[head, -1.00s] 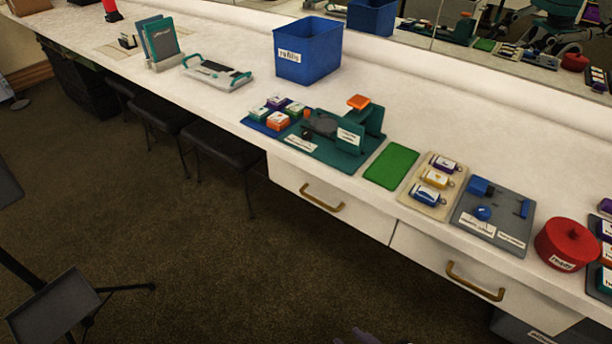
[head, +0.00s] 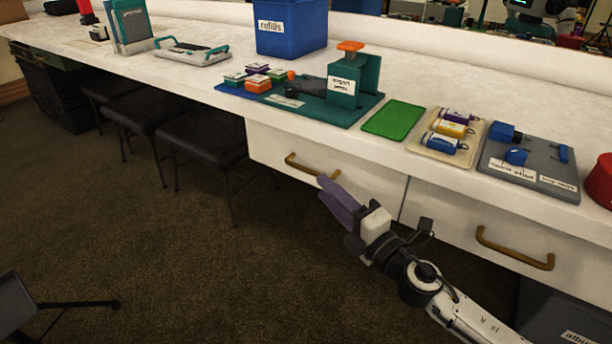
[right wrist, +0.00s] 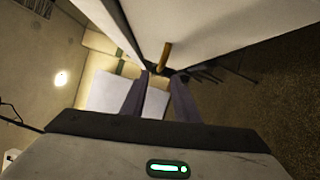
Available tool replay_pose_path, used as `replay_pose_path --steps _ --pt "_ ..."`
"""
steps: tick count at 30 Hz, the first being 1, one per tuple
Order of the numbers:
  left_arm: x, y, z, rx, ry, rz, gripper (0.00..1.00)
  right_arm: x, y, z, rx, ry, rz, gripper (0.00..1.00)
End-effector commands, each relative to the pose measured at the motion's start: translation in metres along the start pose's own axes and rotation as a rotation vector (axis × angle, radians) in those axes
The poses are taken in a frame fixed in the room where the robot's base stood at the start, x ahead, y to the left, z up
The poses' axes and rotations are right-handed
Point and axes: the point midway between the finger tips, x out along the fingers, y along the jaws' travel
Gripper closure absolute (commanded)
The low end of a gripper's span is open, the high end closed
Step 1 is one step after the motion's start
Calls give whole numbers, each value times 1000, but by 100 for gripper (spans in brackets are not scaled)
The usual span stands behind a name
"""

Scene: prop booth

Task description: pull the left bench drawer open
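The left bench drawer (head: 268,150) has a white front and looks shut, flush under the bench top. Its brass bar handle (head: 303,168) shows in the head view, with the right end close to my right gripper's fingertips. My right gripper (head: 327,190) has purple fingers and is just in front of the drawer, by that end of the handle. In the right wrist view the two fingers (right wrist: 161,80) are apart with nothing between them, and the handle (right wrist: 165,56) lies just beyond the tips. I cannot tell if they touch it. My left gripper is out of view.
The right drawer (head: 450,225) with its own brass handle (head: 513,250) is beside it. Black stools (head: 200,135) stand under the bench at left. A green mat (head: 393,120), trays and a blue bin (head: 290,28) are on the bench top.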

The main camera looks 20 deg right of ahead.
Motion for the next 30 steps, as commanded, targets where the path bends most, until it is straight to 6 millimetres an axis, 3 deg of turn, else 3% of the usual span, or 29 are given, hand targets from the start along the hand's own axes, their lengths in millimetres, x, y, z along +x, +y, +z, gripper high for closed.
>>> replay_pose_path --steps 9,15,27,30 --pt "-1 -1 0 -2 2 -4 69 56 1 1 3 -3 1 72" --pt "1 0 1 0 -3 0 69 80 0 1 5 -3 0 72" --pt "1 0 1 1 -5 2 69 88 0 0 6 -2 -2 72" --pt "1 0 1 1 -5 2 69 88 0 0 6 -2 -2 87"
